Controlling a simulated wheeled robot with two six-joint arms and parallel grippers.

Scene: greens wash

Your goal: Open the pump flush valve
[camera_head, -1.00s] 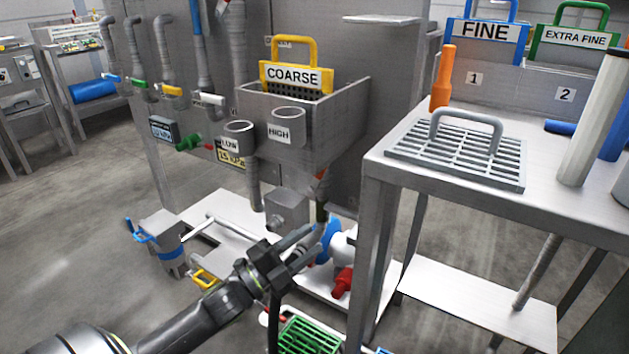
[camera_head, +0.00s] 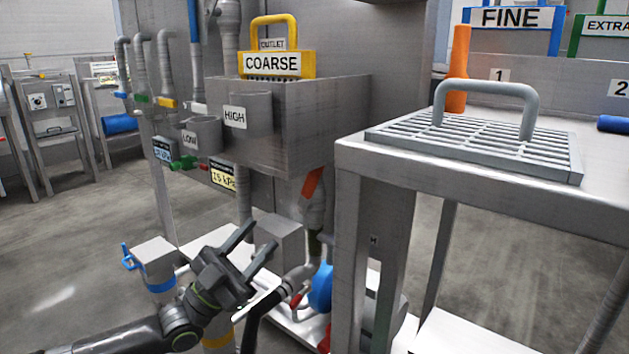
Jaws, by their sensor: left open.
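My left gripper (camera_head: 256,241) is open and empty. Its two fingers point up and to the right, in front of the lower white shelf. The blue round pump part (camera_head: 321,288) is right of the gripper, low behind the table leg, which partly hides it. A grey pipe with an orange-red handle (camera_head: 312,184) comes down above the pump, under the steel tank. A small red-tipped lever (camera_head: 297,299) shows beside the pump. I cannot tell which of these is the flush valve. The gripper appears apart from all of them. My right gripper is not in view.
The steel tank (camera_head: 305,127) holds the yellow COARSE screen (camera_head: 277,64). HIGH (camera_head: 250,116) and LOW (camera_head: 201,136) cups hang on its front. A steel table (camera_head: 355,150) with a grey grate (camera_head: 480,145) stands close on the right. A blue-banded canister (camera_head: 155,258) stands left of the gripper.

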